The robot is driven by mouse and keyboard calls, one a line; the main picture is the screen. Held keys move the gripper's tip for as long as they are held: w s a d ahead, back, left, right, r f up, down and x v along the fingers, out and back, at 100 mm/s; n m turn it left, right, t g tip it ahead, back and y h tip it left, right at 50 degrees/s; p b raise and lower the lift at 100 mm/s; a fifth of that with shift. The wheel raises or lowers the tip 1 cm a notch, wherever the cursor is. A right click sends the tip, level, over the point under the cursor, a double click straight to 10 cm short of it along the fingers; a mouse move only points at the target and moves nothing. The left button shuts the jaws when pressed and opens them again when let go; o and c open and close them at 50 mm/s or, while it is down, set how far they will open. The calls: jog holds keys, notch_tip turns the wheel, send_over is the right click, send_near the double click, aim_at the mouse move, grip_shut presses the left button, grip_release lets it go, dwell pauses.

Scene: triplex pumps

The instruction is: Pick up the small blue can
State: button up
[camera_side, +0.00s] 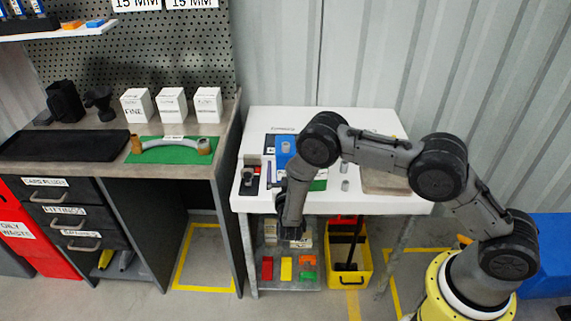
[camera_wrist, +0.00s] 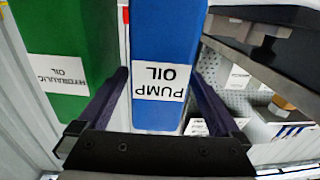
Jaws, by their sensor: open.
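The blue can (camera_wrist: 166,40) stands large in the middle of the wrist view, with a white label reading PUMP OIL that appears upside down. My gripper (camera_wrist: 160,78) is open, with one dark finger on each side of the can in the picture. Contact between the fingers and the can cannot be made out. In the side view my gripper (camera_side: 291,232) points down at the front of the white table. A blue shape (camera_side: 284,147) on that table is partly hidden by my arm, and I cannot tell if it is the can.
A green can (camera_wrist: 62,50) labelled HYDRAULIC OIL is left of the blue one in the wrist view. The white table (camera_side: 370,204) holds other small items. A yellow bin (camera_side: 349,274) stands underneath. A workbench (camera_side: 223,140) with white boxes stands to the left.

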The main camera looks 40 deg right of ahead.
jog(key=x, duration=0.3)
jog(key=shift+d+f, duration=0.15)
grip_shut()
dwell(0.4)
